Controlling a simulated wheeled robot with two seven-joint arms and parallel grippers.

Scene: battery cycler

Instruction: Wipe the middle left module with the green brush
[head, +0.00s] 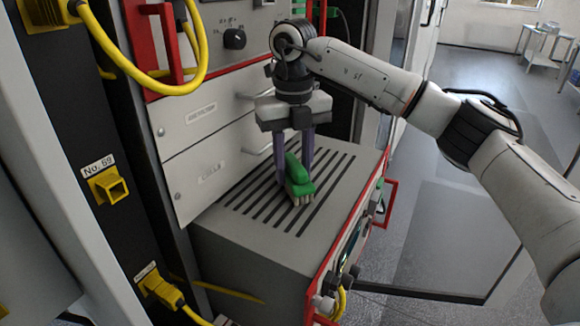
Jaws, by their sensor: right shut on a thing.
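The green brush (298,176) has a green back and pale bristles that point down. It is at the slotted top of a grey module (235,236) that juts out of the rack. My right gripper (295,170) comes down from above and its two fingers are shut on the brush. The bristles are at the slots; whether they press on the surface I cannot tell. The gripper hides part of the slotted top behind it. My left gripper is not in view.
Two drawer-like panels with handles (205,112) stand behind the module. A thick yellow cable (150,80) hangs at the upper left, near a red frame. Yellow connectors (108,186) sit on the dark left post. Red handles (390,200) stick out on the module's right side. Open floor (430,235) lies to the right.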

